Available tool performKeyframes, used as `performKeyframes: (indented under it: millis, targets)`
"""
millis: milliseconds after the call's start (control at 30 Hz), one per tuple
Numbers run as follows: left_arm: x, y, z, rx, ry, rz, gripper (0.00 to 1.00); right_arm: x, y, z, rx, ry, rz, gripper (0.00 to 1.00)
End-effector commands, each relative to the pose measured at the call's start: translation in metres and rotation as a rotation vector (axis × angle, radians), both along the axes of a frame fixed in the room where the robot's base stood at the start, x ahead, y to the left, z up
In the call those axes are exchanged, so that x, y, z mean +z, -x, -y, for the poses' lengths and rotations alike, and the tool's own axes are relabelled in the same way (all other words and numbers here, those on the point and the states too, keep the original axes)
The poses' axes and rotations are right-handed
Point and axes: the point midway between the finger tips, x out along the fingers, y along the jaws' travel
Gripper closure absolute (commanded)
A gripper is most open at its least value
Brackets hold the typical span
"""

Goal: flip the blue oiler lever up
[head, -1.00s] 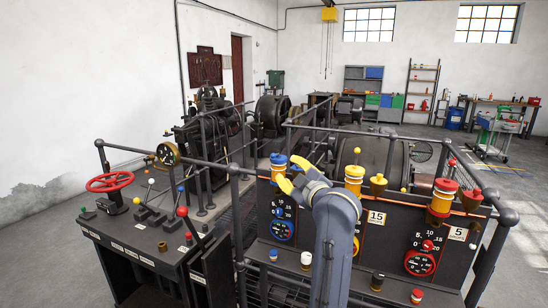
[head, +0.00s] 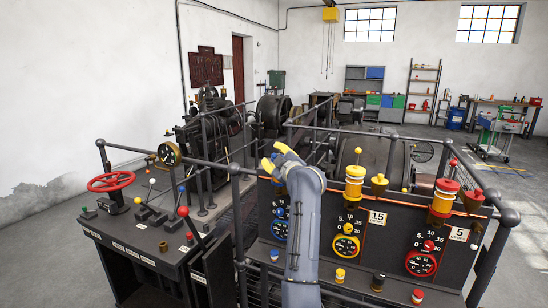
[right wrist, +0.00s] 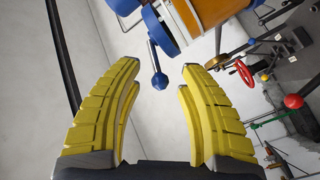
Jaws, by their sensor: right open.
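The blue oiler shows close up in the right wrist view, with blue caps (right wrist: 161,24) on an orange body (right wrist: 205,12). My right gripper (right wrist: 160,66) is open and empty, with a yellow finger on each side of the knob in the picture; I see no contact. In the head view my right gripper (head: 277,157) is over the left end of the panel (head: 325,222), and it hides most of the blue oiler there. My left gripper is not in view.
The yellow oiler (head: 354,184) and red oiler (head: 442,200) stand to the right on the same panel. A dark rail (head: 215,164) runs by the panel's left end. The console at left carries a red handwheel (head: 110,182) and a red-knobbed lever (head: 183,211).

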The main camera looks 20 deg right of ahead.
Motion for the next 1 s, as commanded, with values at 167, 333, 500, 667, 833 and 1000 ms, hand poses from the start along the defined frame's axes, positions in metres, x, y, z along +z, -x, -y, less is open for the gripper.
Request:
performKeyframes:
  millis: [167, 333, 500, 667, 833, 1000]
  targets:
    - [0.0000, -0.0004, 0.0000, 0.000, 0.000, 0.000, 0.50, 0.0000, -0.0046, -0.0005, -0.001, -0.001, 0.001, 0.61]
    - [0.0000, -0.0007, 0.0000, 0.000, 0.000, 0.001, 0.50, -0.0002, -0.0051, -0.0005, 0.000, -0.001, 0.000, 0.61]
    - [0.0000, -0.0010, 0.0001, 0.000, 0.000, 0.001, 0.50, -0.0001, -0.0050, -0.0004, 0.000, -0.001, 0.000, 0.64]
    - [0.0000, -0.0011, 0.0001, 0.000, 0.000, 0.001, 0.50, -0.0001, -0.0049, -0.0004, 0.000, -0.001, 0.000, 0.82]
    - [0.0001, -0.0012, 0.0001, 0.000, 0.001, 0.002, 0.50, -0.0002, -0.0049, -0.0005, 0.000, -0.001, 0.000, 1.00]
    - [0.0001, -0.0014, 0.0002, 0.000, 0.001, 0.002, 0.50, -0.0005, -0.0049, -0.0010, 0.001, -0.001, -0.001, 1.00]
